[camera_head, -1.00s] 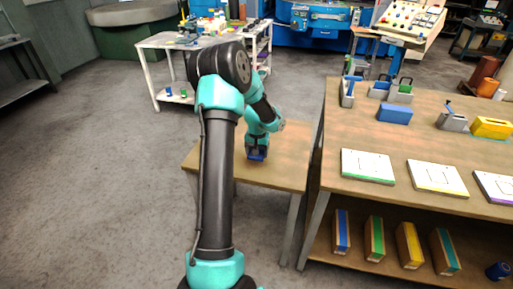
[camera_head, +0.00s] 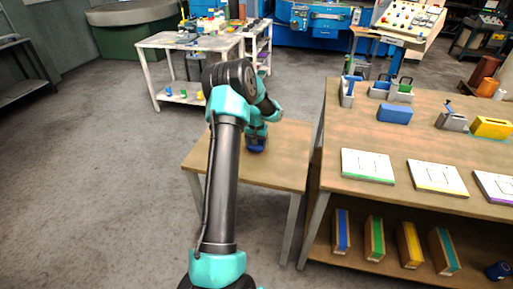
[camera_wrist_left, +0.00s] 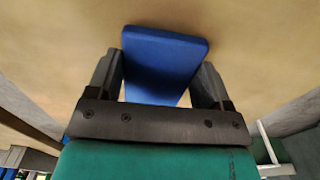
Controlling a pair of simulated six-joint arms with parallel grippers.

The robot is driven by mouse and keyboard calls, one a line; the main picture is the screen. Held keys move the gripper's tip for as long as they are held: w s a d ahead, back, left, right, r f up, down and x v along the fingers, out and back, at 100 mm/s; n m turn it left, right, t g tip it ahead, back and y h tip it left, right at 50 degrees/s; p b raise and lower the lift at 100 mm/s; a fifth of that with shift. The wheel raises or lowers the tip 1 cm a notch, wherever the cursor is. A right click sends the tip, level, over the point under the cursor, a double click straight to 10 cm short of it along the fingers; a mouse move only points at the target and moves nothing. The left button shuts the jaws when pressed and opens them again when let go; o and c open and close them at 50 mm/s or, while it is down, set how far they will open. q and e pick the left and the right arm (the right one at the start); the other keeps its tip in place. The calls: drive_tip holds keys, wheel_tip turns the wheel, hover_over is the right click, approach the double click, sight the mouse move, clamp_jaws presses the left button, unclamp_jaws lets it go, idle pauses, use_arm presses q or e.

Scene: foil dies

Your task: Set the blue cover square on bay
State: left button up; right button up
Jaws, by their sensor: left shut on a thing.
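My left gripper (camera_head: 257,138) is over the small wooden table (camera_head: 283,170), pointing down. It is shut on the blue cover (camera_head: 256,147), of which only a small dark blue part shows in the head view. In the left wrist view, the blue cover (camera_wrist_left: 163,62) is a flat-faced blue block between the two grey fingers of the gripper (camera_wrist_left: 160,75). I cannot tell whether it touches the tabletop. I cannot tell which thing is the bay. My right gripper is not in view.
The bench (camera_head: 335,135) at right carries white plates with a green (camera_head: 367,166) and a yellow edge (camera_head: 437,177), a blue block (camera_head: 394,114), a yellow block (camera_head: 491,127) and grey holders (camera_head: 453,121). Coloured boxes stand on its lower shelf. The small table's front is clear.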

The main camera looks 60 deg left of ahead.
use_arm(q)
drive_tip(key=shift+f, duration=1.35)
drive_tip(key=shift+f, duration=0.15)
drive_tip(key=o, duration=0.9)
wheel_tip(320, 180, up, 12)
drive_tip(key=shift+r, duration=0.15)
drive_tip(key=shift+o, duration=0.2)
